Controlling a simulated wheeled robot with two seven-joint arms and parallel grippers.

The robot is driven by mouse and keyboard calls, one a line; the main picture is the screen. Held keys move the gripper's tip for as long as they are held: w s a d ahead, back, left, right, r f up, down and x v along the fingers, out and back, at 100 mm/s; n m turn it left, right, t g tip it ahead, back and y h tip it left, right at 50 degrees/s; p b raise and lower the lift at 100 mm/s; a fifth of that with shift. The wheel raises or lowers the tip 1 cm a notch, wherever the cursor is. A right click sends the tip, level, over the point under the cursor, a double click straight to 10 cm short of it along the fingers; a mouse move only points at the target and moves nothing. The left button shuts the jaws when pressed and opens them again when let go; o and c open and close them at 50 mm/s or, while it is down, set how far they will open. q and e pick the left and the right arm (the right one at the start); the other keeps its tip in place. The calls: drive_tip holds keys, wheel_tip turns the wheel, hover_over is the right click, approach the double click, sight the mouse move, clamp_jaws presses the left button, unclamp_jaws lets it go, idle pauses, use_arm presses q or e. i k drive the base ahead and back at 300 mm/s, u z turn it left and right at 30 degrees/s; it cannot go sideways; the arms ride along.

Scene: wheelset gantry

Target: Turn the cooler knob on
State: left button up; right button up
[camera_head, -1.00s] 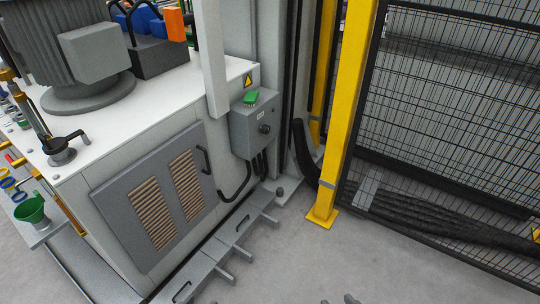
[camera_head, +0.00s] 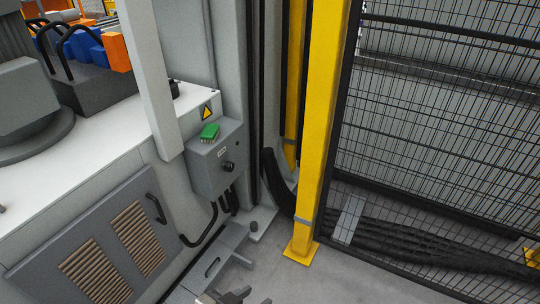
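The cooler knob (camera_head: 228,166) is a small round black knob on the front of a grey control box (camera_head: 203,178). The box is fixed to the side of the white machine cabinet, left of centre. The angle of the knob is too small to read. Of my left gripper (camera_head: 236,297), only a small dark part shows at the bottom edge, well below the box and apart from the knob. Its opening cannot be made out. My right gripper is not in view.
A yellow post (camera_head: 323,130) and a black mesh fence (camera_head: 440,120) stand to the right of the box. Black cables (camera_head: 390,240) run along the floor behind the mesh. A vented door (camera_head: 95,255) is at lower left. Bare floor (camera_head: 340,285) shows at bottom centre.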

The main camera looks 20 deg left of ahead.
sight(228, 166)
drive_tip(key=u, duration=0.25)
drive_tip(key=i, duration=0.8)
drive_tip(key=u, duration=0.9)
drive_tip(key=i, duration=0.35)
drive_tip(key=u, duration=0.45)
